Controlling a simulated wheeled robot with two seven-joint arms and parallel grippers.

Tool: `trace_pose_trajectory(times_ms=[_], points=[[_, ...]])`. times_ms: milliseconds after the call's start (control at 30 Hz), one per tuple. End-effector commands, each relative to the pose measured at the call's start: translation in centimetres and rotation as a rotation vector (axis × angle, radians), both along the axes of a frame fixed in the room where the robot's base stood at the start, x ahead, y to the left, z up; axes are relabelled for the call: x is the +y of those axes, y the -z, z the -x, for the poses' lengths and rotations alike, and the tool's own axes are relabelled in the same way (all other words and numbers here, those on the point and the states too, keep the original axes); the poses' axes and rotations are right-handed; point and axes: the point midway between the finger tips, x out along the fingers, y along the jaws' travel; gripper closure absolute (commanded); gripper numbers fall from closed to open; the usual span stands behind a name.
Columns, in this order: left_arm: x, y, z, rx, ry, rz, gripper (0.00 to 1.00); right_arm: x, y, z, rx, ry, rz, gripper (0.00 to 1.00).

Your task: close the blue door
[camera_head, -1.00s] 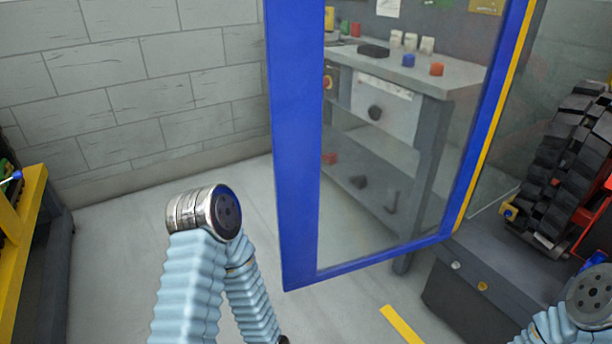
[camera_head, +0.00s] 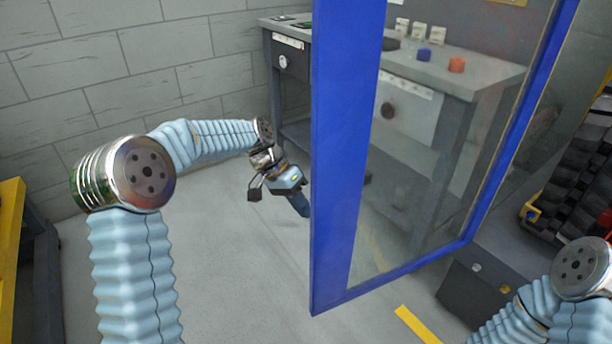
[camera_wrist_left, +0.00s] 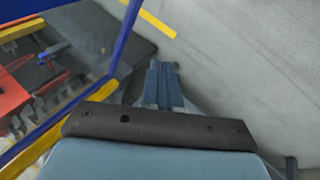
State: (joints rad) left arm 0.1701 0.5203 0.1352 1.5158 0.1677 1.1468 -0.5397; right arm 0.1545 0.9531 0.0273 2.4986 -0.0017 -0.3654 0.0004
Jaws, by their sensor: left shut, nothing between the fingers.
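The blue door (camera_head: 335,150) is a glass panel in a blue frame, standing open in the middle of the head view. Its free edge points toward me and the workbench shows through the glass. My left gripper (camera_head: 301,204) is just left of the door's free edge, its fingers pointing down and right, partly behind the frame. In the left wrist view the fingers (camera_wrist_left: 161,84) are together and empty, with the blue door frame (camera_wrist_left: 124,40) to their left. I cannot tell whether they touch. My right arm shows at the lower right; its gripper is out of view.
A grey workbench (camera_head: 455,74) with small coloured blocks stands behind the glass. Dark tracked machinery (camera_head: 570,190) is at the right. A yellow-topped rack (camera_head: 12,215) is at the left edge. The floor left of the door is clear.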

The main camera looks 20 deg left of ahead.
Motion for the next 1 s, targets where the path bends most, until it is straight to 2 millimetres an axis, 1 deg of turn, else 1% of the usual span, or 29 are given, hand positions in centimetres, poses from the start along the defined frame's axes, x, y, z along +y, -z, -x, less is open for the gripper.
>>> trace_pose_trajectory(times_ms=[33, 67, 100, 167, 200, 300, 333, 400, 467, 567, 733, 933, 967, 1000], points=[[0.8, -6.1, 0.0, -0.058, 0.075, 0.024, 1.00, 0.0, -0.1, 0.0, 0.000, 0.000, 0.000, 0.57], [1.1, -9.3, 0.5, -0.083, 0.127, 0.038, 1.00, 0.0, -0.1, 0.0, 0.000, -0.001, 0.000, 0.57], [1.6, -13.1, 1.4, -0.114, 0.191, 0.054, 1.00, 0.0, -0.1, 0.0, -0.001, -0.001, -0.001, 0.57], [2.3, -17.9, 3.2, -0.152, 0.277, 0.071, 1.00, 0.1, -0.1, 0.0, 0.000, -0.001, -0.001, 0.57], [2.7, -20.4, 4.4, -0.174, 0.326, 0.080, 1.00, 0.1, -0.2, 0.0, 0.000, -0.001, -0.001, 0.57], [3.4, -24.7, 6.9, -0.210, 0.417, 0.093, 1.00, 0.1, -0.2, 0.0, 0.000, -0.001, -0.001, 0.57], [3.5, -25.4, 7.4, -0.217, 0.434, 0.094, 1.00, 0.1, -0.2, 0.0, 0.000, -0.001, -0.001, 0.57], [3.7, -26.3, 8.2, -0.225, 0.461, 0.097, 1.00, 0.1, 0.0, 0.0, 0.000, -0.001, -0.001, 0.57], [3.5, -26.2, 8.5, -0.226, 0.471, 0.097, 1.00, 0.0, 0.2, 0.0, 0.000, -0.001, 0.000, 0.57], [2.7, -25.1, 8.7, -0.224, 0.472, 0.098, 1.00, -0.1, 0.8, -0.1, -0.001, 0.002, 0.002, 0.57], [0.7, -22.2, 9.1, -0.222, 0.472, 0.099, 1.00, -0.5, 1.9, -0.2, -0.003, 0.008, 0.008, 0.57], [-1.9, -18.8, 9.5, -0.221, 0.472, 0.098, 1.00, -0.8, 2.8, -0.3, -0.005, 0.015, 0.013, 0.57], [-2.2, -18.4, 9.6, -0.222, 0.471, 0.098, 1.00, -0.9, 2.9, -0.3, -0.006, 0.015, 0.013, 0.57], [-2.6, -18.6, 10.1, -0.225, 0.471, 0.097, 1.00, -0.9, 2.9, -0.4, -0.007, 0.016, 0.014, 0.57]])
